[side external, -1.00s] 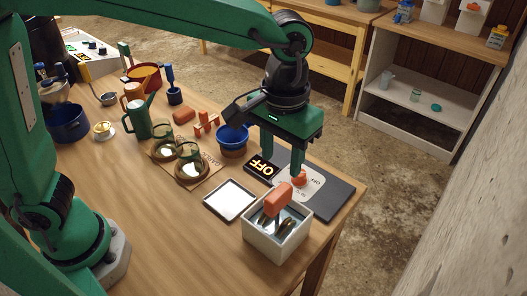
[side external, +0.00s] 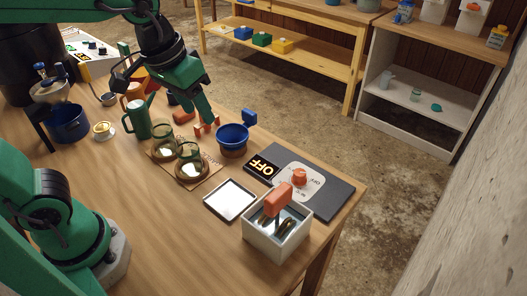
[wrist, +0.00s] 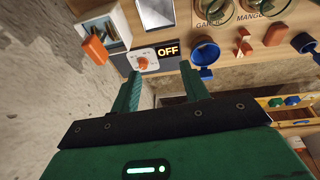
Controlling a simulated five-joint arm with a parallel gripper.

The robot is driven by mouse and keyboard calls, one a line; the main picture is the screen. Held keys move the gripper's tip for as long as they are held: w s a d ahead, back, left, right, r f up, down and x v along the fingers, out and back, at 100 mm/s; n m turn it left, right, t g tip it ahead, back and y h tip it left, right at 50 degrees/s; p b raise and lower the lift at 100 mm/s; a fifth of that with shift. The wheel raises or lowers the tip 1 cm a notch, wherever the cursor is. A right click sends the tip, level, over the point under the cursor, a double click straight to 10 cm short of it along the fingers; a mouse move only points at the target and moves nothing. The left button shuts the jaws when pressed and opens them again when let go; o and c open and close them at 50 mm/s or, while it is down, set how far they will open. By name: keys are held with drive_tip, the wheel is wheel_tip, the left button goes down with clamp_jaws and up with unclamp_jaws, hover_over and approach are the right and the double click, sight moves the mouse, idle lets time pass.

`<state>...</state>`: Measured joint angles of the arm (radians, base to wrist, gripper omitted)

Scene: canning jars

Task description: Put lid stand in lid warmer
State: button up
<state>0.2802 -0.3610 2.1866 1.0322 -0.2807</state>
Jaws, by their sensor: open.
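The lid stand (side external: 278,200) has an orange block handle and dark round lids below it. It sits inside the white open-topped lid warmer (side external: 262,243) at the table's front right, its handle standing above the rim. In the wrist view the orange handle (wrist: 95,50) and the white box (wrist: 118,22) show at the upper left. My gripper (side external: 182,104) is open and empty, raised over the back of the table, well left of and behind the warmer. The wrist view shows its two fingers (wrist: 160,72) apart with nothing between them. The stand's lower part is hidden by the box walls.
A dark pad with an orange dial (side external: 300,177) and an OFF sign (side external: 262,167) lies behind the warmer. A white square panel (side external: 231,199) lies left of it.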

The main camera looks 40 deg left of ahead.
drive_tip(key=s+a+f+t, duration=0.2)
drive_tip(key=s+a, duration=0.4)
drive_tip(key=a, duration=0.2)
drive_tip(key=shift+s+a+t+y, duration=0.2)
drive_tip(key=shift+t+y, duration=0.1)
drive_tip(key=shift+y, duration=0.1)
idle(0.7)
